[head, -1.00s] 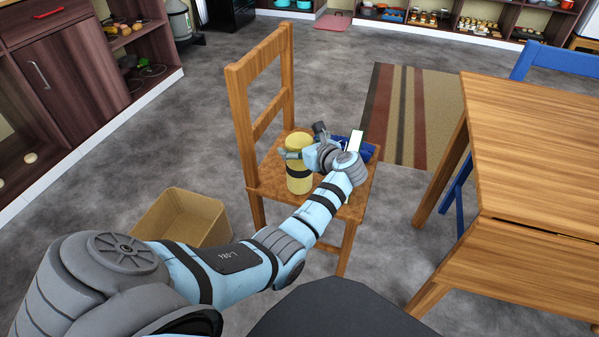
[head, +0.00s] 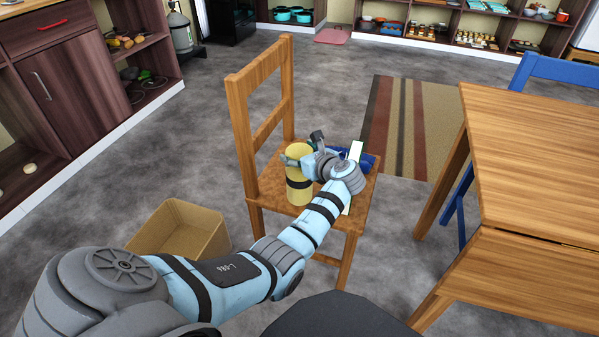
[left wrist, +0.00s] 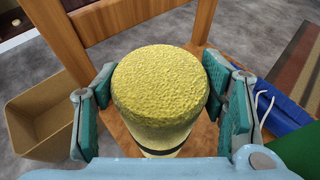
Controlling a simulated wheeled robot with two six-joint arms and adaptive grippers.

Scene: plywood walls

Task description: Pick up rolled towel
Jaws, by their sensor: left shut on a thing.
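The rolled towel (head: 298,173) is a yellow roll with a dark band around it, standing upright on the seat of the wooden chair (head: 260,110). In the left wrist view its rough yellow top (left wrist: 160,85) fills the middle. My left gripper (head: 301,150) is shut on the towel near its upper part, with a teal finger pad on each side. The towel's lower end appears to be at the seat. My right gripper is in neither view.
A blue item with white cords (left wrist: 282,112) lies on the seat right of the towel. An open cardboard box (head: 180,235) is on the floor to the left. A wooden table (head: 530,150) and a blue chair (head: 560,67) are at right. Shelves line the walls.

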